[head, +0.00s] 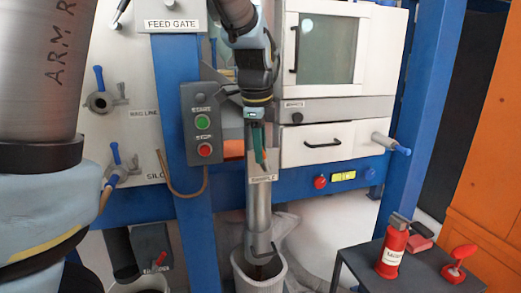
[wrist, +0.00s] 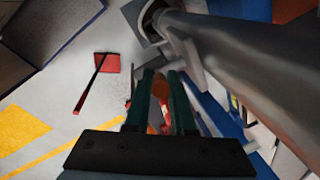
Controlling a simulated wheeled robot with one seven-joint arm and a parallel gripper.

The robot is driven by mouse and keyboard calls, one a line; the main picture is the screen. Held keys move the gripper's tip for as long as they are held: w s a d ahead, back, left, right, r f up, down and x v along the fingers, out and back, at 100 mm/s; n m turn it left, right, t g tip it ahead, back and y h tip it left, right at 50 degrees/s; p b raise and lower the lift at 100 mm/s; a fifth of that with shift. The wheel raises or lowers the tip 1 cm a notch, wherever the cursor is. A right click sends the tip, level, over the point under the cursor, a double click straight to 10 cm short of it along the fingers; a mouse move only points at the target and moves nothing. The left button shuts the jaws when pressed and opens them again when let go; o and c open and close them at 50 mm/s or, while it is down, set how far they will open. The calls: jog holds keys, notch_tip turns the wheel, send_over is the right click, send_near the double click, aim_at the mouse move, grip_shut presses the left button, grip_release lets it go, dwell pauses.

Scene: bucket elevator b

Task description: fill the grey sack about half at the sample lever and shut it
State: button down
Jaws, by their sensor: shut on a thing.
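A pale grey sack (head: 243,282) stands with its mouth open under the lower end of the sample pipe (head: 260,212). Something dark shows inside its mouth, but I cannot tell the fill level. The pipe carries a SAMPLE label (head: 262,179). My gripper (head: 262,165) points down in front of the pipe, just above the label. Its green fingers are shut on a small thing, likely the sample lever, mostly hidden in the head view. In the wrist view an orange-red bit (wrist: 158,118) shows between the fingers (wrist: 163,100), beside the grey pipe (wrist: 245,65).
A control box with a green button (head: 202,121) and a red button (head: 205,150) hangs left of the pipe. A red shovel (wrist: 107,63) shows on the floor.

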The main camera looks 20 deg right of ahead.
dwell(0.8)
jog(key=f+h+b, duration=0.1)
jog(key=b, duration=0.2)
jog(key=shift+w+a+b, duration=0.1)
jog(key=shift+a+b, duration=0.2)
jog(key=shift+a, duration=0.05)
jog(key=a+h+b, duration=0.1)
jog(key=h+b, duration=0.1)
jog(key=b, duration=0.4)
jog(key=shift+f, duration=0.1)
jog(key=shift+b, duration=0.4)
jog(key=c, duration=0.8)
grip_release()
jog(key=shift+r, duration=0.2)
jog(key=shift+o, duration=0.2)
